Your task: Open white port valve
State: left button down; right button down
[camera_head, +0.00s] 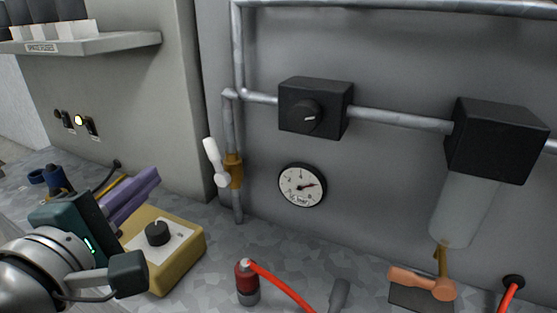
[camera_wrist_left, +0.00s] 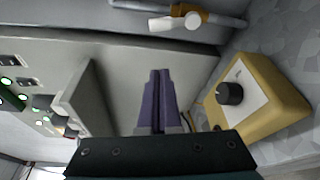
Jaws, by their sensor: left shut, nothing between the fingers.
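The white valve handle (camera_head: 213,160) sits on a brass valve body (camera_head: 235,171) on the vertical grey pipe at the wall. The handle points up, leaning slightly left, and stands to the left of the pipe. In the left wrist view the white handle (camera_wrist_left: 163,23) lies near the top, with the brass body (camera_wrist_left: 203,13) beside it. My left gripper (camera_head: 153,176) has purple fingers and is shut and empty. It is left of the valve, apart from it, above the yellow box. Its fingertips also show in the left wrist view (camera_wrist_left: 160,73), below the handle there. My right gripper is out of view.
A yellow box with a black knob (camera_head: 157,233) stands close below my left gripper. A pressure gauge (camera_head: 302,185) and a black regulator box (camera_head: 315,106) are right of the valve. A red-topped cylinder (camera_head: 247,282) with a red hose stands in front. A shelf (camera_head: 90,44) is upper left.

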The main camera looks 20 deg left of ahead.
aim_at(217, 163)
pick_arm(q)
jog(key=shift+w+a+f+n, duration=0.3)
jog(key=shift+w+a+f, duration=0.05)
jog(key=shift+a, duration=0.1)
jog(key=w+d+p, duration=0.1)
jog(key=w, duration=0.7)
jog(key=shift+w+d+r, duration=0.15)
jog(key=shift+w+d, duration=0.1)
jog(key=shift+d, duration=0.1)
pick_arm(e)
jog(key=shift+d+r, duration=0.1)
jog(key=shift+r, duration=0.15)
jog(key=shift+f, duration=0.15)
